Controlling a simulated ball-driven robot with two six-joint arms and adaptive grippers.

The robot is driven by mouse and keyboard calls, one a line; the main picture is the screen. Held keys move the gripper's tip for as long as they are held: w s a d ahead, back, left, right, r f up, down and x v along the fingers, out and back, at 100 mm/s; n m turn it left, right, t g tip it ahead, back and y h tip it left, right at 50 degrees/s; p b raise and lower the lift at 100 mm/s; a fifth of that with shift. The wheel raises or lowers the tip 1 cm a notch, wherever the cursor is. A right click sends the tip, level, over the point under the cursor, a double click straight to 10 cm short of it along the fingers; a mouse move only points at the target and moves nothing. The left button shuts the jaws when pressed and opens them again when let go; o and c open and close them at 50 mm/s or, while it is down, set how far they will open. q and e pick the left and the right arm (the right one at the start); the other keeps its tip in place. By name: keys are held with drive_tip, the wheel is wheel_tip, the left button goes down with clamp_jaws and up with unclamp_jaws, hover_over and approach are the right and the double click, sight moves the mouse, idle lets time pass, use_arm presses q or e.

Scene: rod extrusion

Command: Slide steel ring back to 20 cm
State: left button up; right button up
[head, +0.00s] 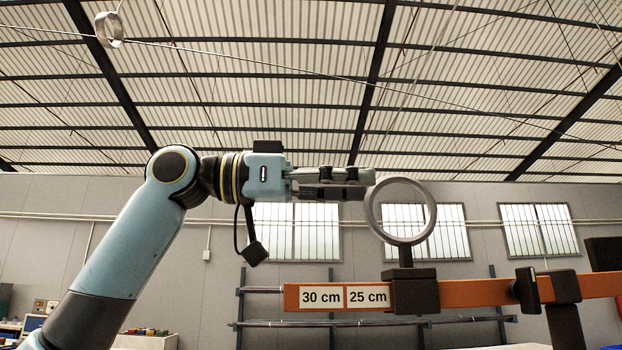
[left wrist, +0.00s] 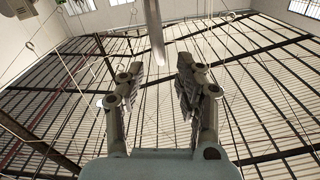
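The steel ring (head: 432,212) stands upright on a short post on a black slider block (head: 415,291). The block sits on an orange rail (head: 462,289), just right of the 25 cm label (head: 369,296); no 20 cm label is visible. My left gripper (head: 368,184) is level, with its fingertips at the ring's upper left rim. In the left wrist view its two fingers (left wrist: 163,70) are apart, and the grey ring rim (left wrist: 153,36) shows between and just beyond the tips. I cannot tell whether they touch. My right gripper is not in view.
A 30 cm label (head: 321,297) is near the rail's left end. A black clamp (head: 563,287) grips the rail at the right. The space above the rail, right of the ring, looks clear.

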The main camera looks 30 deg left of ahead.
use_arm(q)
drive_tip(key=shift+v, duration=2.6)
